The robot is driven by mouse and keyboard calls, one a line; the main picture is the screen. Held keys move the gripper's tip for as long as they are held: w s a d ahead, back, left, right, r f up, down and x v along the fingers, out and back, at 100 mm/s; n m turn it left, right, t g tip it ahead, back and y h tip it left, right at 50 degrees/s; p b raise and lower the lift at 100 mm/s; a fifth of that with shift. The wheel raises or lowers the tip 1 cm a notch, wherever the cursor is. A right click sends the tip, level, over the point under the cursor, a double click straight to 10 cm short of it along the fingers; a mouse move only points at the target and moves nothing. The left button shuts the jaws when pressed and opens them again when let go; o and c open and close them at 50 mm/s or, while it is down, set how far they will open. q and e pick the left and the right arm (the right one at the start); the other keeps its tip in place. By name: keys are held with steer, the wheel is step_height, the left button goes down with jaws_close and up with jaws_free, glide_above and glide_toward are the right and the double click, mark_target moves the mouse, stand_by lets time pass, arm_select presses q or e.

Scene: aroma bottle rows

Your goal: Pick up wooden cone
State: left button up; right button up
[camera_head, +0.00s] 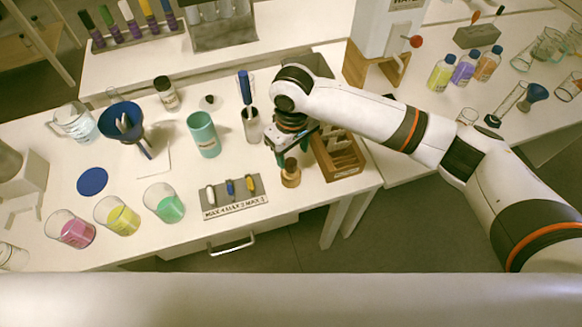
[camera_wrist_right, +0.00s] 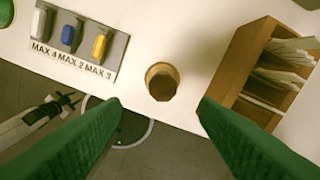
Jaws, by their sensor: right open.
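The wooden cone (camera_head: 291,173) is a small brown wooden piece standing near the front edge of the white table. It also shows in the right wrist view (camera_wrist_right: 162,82), seen from above as a dark round top over a lighter base. My right gripper (camera_head: 291,152) is above it, with its green fingers spread. In the right wrist view, the right fingertips (camera_wrist_right: 160,106) are apart and empty, and the cone appears between and just beyond them. A white part with small dark jaws (camera_wrist_right: 68,102) at lower left seems to be my left gripper, too small to read.
A wooden box (camera_head: 340,158) with white items stands just right of the cone. A labelled rack (camera_head: 236,209) with several small coloured pieces lies to its left. A teal cylinder (camera_head: 204,135) and beakers of coloured liquid stand farther left. The table's front edge is close to the cone.

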mark_target(291, 161)
steer(key=shift+w+a+f+p, duration=0.1)
steer(key=shift+w+f+p, duration=0.1)
steer(key=shift+f, duration=0.9)
steer(key=shift+w+a+f+p, duration=0.1)
steer(key=shift+w+f+p, duration=0.05)
steer(key=shift+f, duration=1)
steer(key=shift+w+a+f+p, duration=0.1)
steer(key=shift+w+f+p, duration=0.1)
steer(key=shift+f, duration=0.9)
steer(key=shift+d, duration=0.1)
steer(key=c, duration=1)
